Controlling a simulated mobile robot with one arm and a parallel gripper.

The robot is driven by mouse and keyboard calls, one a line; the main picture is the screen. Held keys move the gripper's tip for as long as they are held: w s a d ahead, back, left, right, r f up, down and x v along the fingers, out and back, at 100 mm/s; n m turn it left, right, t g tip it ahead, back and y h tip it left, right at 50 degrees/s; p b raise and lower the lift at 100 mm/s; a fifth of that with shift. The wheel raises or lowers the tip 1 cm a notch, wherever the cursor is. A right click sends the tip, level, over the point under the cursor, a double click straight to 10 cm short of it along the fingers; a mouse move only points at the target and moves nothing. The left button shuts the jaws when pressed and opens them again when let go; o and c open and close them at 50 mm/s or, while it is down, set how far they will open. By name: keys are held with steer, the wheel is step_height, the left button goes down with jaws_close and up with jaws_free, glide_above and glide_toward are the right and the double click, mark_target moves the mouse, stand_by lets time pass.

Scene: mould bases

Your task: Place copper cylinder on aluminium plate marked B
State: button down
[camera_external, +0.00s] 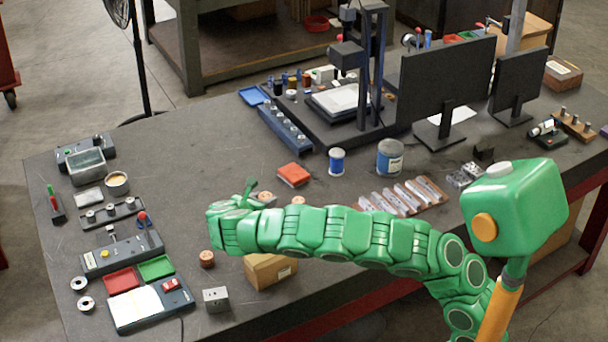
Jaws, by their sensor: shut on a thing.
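My gripper (252,196) is at the end of the green arm, over the middle-left of the dark bench. It is shut, with a copper-coloured cylinder (265,197) at its fingers; the arm hides much of the grip. Another copper-coloured piece (298,201) shows just right of it, partly behind the arm. A third copper cylinder (207,258) stands apart on the bench, below and left of my gripper. Several silvery plates (402,198) lie in a row right of my gripper, behind the arm. No letter B can be read on them.
A cardboard box (270,270) and a small metal block (216,299) stand below the arm. A red box (293,174), a blue-labelled can (337,162) and a larger tin (390,157) stand behind it. Monitors (447,85) rise at the back right. The bench left of my gripper has clear room.

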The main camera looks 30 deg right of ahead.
steer(key=shift+w+a+f, duration=0.4)
steer(key=shift+w+f, duration=0.6)
steer(key=shift+f, duration=0.1)
steer(key=shift+w+a+f, duration=0.35)
steer(key=shift+w+f, duration=0.6)
steer(key=shift+f, duration=0.1)
steer(key=shift+w+a+f, duration=0.4)
steer(key=shift+w+f, duration=0.6)
steer(key=shift+f, duration=1.6)
steer(key=c, duration=0.6)
jaws_free()
steer(key=shift+f, duration=0.15)
steer(key=shift+r, duration=0.2)
steer(key=v, duration=1.2)
steer(key=shift+f, duration=0.1)
